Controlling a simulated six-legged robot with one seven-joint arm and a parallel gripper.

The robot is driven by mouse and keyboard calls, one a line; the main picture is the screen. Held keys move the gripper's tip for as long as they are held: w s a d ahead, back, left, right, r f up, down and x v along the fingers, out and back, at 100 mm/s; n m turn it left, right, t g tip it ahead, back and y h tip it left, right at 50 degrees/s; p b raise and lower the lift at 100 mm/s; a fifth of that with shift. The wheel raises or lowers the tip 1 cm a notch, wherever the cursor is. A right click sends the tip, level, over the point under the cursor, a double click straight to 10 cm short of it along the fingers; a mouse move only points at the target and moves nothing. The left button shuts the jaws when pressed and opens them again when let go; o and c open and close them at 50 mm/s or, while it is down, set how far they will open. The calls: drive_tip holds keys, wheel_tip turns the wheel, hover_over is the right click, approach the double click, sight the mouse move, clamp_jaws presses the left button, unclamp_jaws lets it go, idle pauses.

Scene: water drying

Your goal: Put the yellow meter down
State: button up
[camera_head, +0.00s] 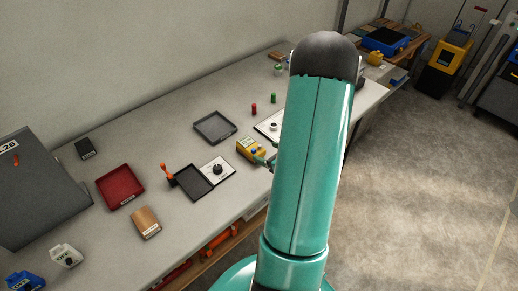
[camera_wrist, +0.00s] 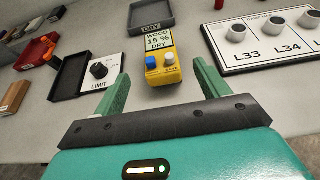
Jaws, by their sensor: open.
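The yellow meter (camera_wrist: 163,73) lies on the grey bench in the wrist view, with a blue knob, a white knob and a display reading "WOOD 15 % DRY". It also shows in the head view (camera_head: 247,149), partly hidden behind my arm. My gripper (camera_wrist: 164,84) is open, its two green fingers apart on either side of the meter's near end, with clear gaps. Nothing is held between them. The grey tray labelled "DRY" (camera_wrist: 134,24) is just beyond the meter. In the head view my gripper is mostly hidden by my arm.
Left of the meter are a white LIMIT dial plate (camera_wrist: 90,84) and a black tray (camera_wrist: 66,78). Right is a white panel (camera_wrist: 231,60) with several knobs. Farther left on the bench are a red tray (camera_head: 103,193) and a brown block (camera_head: 146,230).

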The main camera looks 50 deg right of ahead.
drive_tip(key=shift+v, duration=0.9)
drive_tip(key=w+a+r+n+g+y, duration=0.2)
drive_tip(key=a+r+n+y, duration=0.1)
drive_tip(key=a+r+n, duration=0.4)
drive_tip(key=w+a+r+n+g+y, duration=0.25)
drive_tip(key=a+n, duration=0.25)
drive_tip(key=a, duration=0.5)
drive_tip(key=w+a+r+n+g+y, duration=0.1)
drive_tip(key=w+a+r+n+y, duration=0.1)
drive_tip(key=a+r+n+y, duration=0.45)
drive_tip(key=s+a+r+n+g+h, duration=0.2)
drive_tip(key=s+a+r+n+h, duration=0.8)
drive_tip(key=n, duration=0.8)
drive_tip(key=shift+a+r+n+h, duration=0.2)
drive_tip(key=shift+a+n+h, duration=0.15)
drive_tip(key=shift+a, duration=0.65)
drive_tip(key=shift+s+d, duration=0.15)
